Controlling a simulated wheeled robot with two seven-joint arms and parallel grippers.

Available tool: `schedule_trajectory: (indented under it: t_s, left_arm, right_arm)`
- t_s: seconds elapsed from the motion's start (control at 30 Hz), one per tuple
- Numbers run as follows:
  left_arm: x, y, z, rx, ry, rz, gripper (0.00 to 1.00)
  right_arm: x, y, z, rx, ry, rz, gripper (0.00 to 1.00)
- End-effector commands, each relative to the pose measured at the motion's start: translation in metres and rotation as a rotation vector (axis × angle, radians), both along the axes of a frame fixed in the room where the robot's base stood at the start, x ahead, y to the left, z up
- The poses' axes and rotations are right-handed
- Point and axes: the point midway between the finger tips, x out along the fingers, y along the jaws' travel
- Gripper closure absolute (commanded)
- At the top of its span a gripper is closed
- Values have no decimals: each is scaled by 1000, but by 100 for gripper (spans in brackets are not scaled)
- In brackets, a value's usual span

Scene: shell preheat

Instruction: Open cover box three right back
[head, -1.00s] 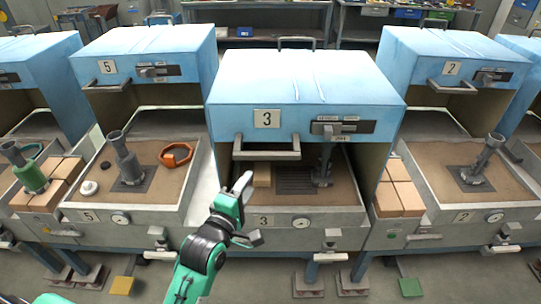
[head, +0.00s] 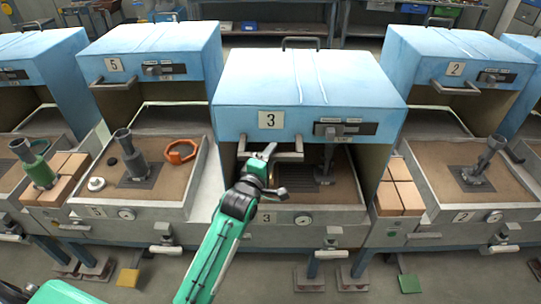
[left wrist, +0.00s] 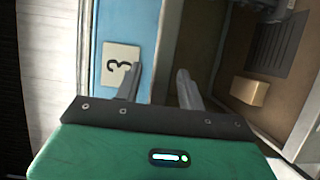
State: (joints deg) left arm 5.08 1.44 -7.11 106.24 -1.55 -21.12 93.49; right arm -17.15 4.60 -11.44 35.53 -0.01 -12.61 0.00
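Box three has a blue cover (head: 300,85) with a "3" plate on its front. A dark carrying loop (head: 300,41) stands at its back top edge, and a grey bar handle (head: 288,157) sits on the lower front. My left gripper (head: 266,152) is at the left part of this handle, covering some of it. In the left wrist view its two fingers (left wrist: 158,85) are apart, with the "3" plate (left wrist: 121,64) beyond the left finger. A grey bar shows between the fingers; contact cannot be told. My right gripper is not in view.
Under the cover, a sand tray holds a tan block (left wrist: 249,92), a dark grate (left wrist: 276,45) and a grey upright tool (head: 326,160). Box five (head: 150,55) stands left and box two (head: 458,55) right. Tan bricks (head: 399,198) lie right of box three.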

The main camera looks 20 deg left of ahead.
Motion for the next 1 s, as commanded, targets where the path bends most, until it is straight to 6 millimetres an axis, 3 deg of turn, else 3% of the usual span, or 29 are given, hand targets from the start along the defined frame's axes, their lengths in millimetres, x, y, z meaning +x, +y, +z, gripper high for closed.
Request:
schedule_trajectory:
  t_s: [0.17,0.37,0.4,0.77,1.0]
  left_arm:
    - [0,0,0,0,0,0,60]
    - [0,0,0,0,0,0,97]
    - [0,0,0,0,0,0,100]
    - [11,3,0,-1,-1,0,100]
    - [62,18,1,-1,-6,2,100]
  right_arm:
    - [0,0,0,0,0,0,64]
    - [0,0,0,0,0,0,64]
    - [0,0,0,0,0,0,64]
    - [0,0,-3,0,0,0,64]
    - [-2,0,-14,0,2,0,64]
